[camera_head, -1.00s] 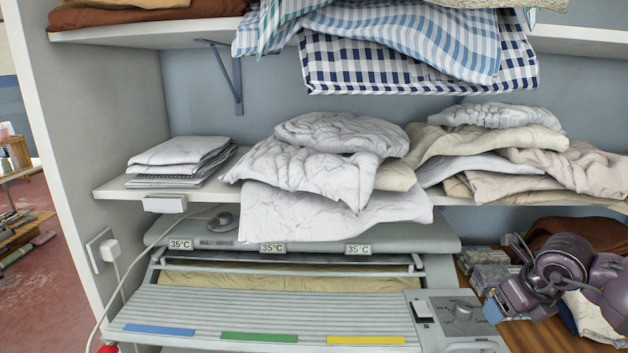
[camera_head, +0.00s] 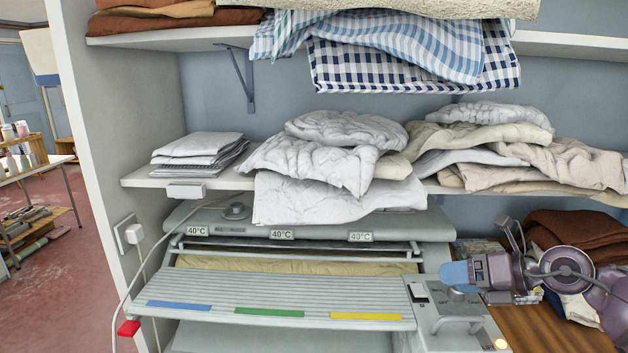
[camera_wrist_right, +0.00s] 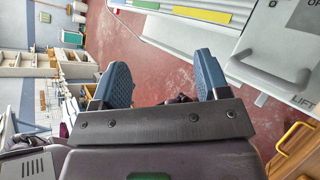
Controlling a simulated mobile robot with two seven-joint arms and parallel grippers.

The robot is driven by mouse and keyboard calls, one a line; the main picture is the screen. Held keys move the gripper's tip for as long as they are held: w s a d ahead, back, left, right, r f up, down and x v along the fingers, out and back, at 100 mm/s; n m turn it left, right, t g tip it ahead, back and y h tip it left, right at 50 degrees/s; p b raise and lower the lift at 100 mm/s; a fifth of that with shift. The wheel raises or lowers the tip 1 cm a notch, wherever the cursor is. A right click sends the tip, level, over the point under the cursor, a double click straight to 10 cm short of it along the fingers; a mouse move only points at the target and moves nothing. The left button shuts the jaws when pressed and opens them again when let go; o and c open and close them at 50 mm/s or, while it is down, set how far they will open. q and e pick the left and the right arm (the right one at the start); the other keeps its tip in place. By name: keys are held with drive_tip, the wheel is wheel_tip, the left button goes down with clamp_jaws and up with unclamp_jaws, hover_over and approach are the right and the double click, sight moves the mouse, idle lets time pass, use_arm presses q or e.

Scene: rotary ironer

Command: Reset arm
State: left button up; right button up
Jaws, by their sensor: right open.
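My right gripper (camera_head: 457,274) is above the right end of the rotary ironer, over its control panel (camera_head: 440,312). Its blue fingers are seen nearly edge-on there and cover part of the panel. In the right wrist view the two fingers (camera_wrist_right: 160,78) stand wide apart with nothing between them. The ironer's ribbed front board (camera_head: 280,294) carries blue, green and yellow strips. Three labels on its top read 40°C (camera_head: 283,234). Beige cloth (camera_head: 300,264) lies along the roller opening. My left gripper is not in view.
A shelf (camera_head: 140,180) above the ironer holds crumpled white (camera_head: 330,165) and beige linens (camera_head: 570,165). Brown folded cloth (camera_head: 580,232) lies on the wooden counter (camera_head: 530,335) at right. A white cable hangs at left near a red object (camera_head: 128,328). Open floor shows at far left.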

drive_tip(key=s+d+f+m+t+h, duration=0.1)
drive_tip(key=s+f+m+t+h, duration=0.3)
drive_tip(key=f+m, duration=0.85)
drive_tip(key=s+d+f+m+t+h, duration=0.1)
drive_tip(key=s+f+m+t+h, duration=0.45)
drive_tip(key=m, duration=1.15)
drive_tip(key=s+f+m+g+h, duration=0.1)
drive_tip(key=s+f+m+g, duration=0.4)
drive_tip(key=s+f, duration=1)
drive_tip(key=s+m, duration=0.2)
drive_tip(key=m, duration=0.1)
drive_tip(key=shift+s+a+f, duration=0.15)
drive_tip(key=shift+a+f, duration=0.15)
drive_tip(key=shift+a, duration=0.1)
